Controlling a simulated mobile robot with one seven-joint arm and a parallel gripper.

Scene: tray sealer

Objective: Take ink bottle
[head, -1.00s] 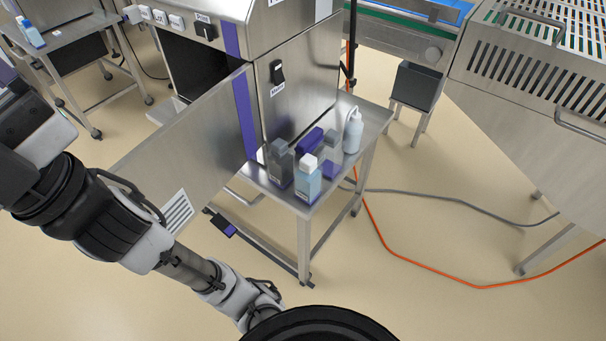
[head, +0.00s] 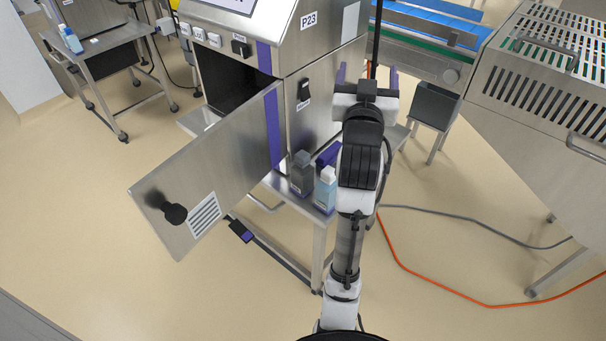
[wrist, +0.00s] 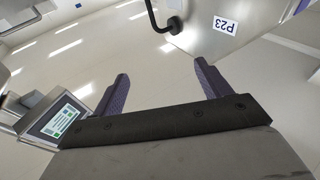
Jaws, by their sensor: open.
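Two bottles stand on the small steel table (head: 314,213) beside the printer cabinet: a dark grey one (head: 302,172) and a light blue one with a white cap (head: 325,190). I cannot read their labels, so which is the ink bottle is unclear. A purple item (head: 328,153) is partly visible behind them. My gripper (head: 366,78) is raised above and to the right of the bottles, with its purple fingers apart and nothing between them. In the wrist view my gripper (wrist: 160,85) is open and empty, with no bottle in sight. My arm hides the table's right part.
The cabinet marked P23 (head: 315,95) stands behind the bottles, its door (head: 220,165) swung open to the left. A slotted steel machine (head: 530,120) is at the right, with a grey bin (head: 437,105) beside it. An orange cable (head: 440,290) crosses the floor.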

